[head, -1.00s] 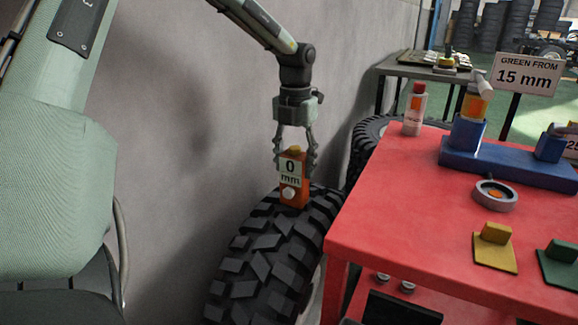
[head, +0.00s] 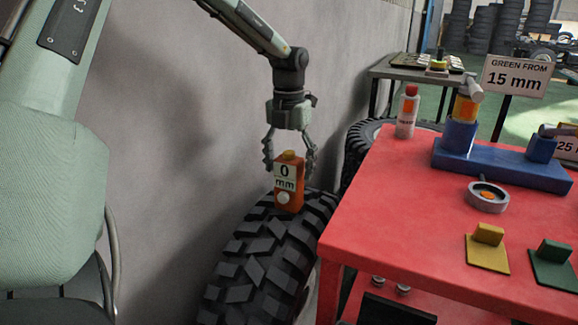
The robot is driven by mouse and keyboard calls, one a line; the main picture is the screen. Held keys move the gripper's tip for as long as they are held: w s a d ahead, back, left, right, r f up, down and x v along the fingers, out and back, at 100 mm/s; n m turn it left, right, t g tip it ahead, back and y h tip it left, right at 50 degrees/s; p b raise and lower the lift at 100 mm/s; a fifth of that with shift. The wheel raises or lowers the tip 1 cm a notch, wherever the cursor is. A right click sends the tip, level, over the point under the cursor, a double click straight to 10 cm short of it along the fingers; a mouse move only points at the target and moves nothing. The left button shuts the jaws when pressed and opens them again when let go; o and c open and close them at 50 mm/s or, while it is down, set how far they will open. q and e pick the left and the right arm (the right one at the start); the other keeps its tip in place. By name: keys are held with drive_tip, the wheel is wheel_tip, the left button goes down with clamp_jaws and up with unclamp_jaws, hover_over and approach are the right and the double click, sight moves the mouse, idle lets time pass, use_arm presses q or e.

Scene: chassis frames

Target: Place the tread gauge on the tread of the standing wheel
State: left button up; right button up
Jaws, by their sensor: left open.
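The tread gauge (head: 289,184) is an orange block with a label reading "0 mm", a white round knob and a yellow top. It stands upright on top of the tread of the standing wheel (head: 262,258), a black tyre with chunky blocks beside the grey wall. My left gripper (head: 290,164) is open above the gauge, with its fingers on either side of the gauge's upper part and visible gaps to it. My right gripper is not in view.
A red table (head: 400,215) stands right of the wheel. It carries a spray can (head: 407,112), a blue holder (head: 500,163), a grey ring (head: 487,197), a yellow block (head: 487,248) and a green block (head: 553,263). A sign (head: 515,76) reads "GREEN FROM 15 mm". Another tyre (head: 362,141) is behind.

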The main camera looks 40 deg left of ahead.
use_arm(q)
wheel_tip(320, 180, up, 11)
drive_tip(key=shift+r, duration=0.55)
drive_tip(key=shift+c, duration=0.3)
